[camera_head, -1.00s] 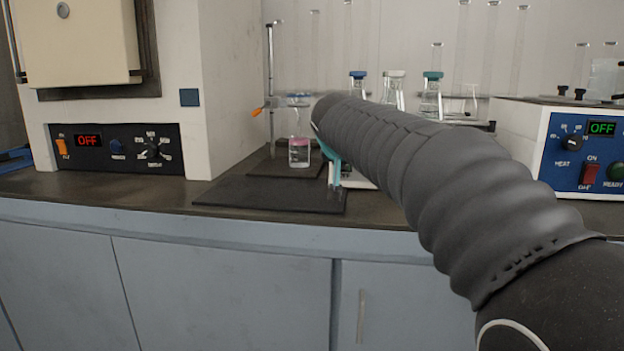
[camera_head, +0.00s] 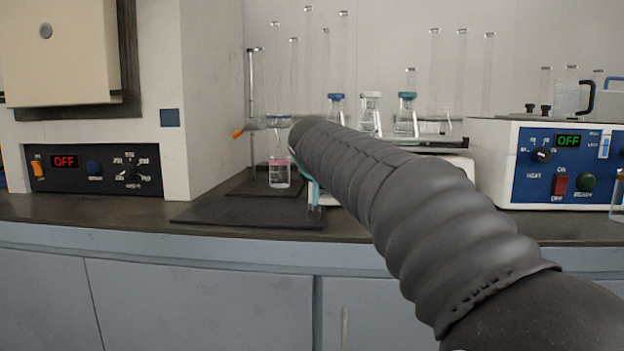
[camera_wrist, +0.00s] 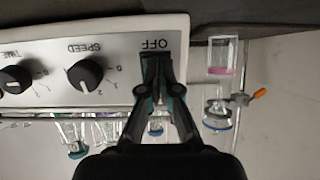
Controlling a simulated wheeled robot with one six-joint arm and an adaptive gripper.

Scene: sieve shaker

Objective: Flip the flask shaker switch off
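The flask shaker is a white unit (camera_head: 460,160) in the head view, largely behind my arm, with capped flasks (camera_head: 406,118) on its top. In the wrist view its front panel (camera_wrist: 115,48) appears upside down, with a SPEED knob (camera_wrist: 86,75), a TIME knob (camera_wrist: 15,79) and an OFF label at the panel's right end. My gripper (camera_wrist: 158,56) is at the OFF label, its fingers close together with nothing visible between them. The switch is hidden behind the fingers, so its position and any contact cannot be told. In the head view the gripper (camera_head: 313,188) is mostly hidden by my arm.
A jar with a pink band (camera_head: 279,173) stands on a dark mat (camera_head: 215,212) left of my gripper, near a stand with an orange-tipped clamp. A blue-panelled heater (camera_head: 560,165) is at right; an oven control panel (camera_head: 95,170) is at left.

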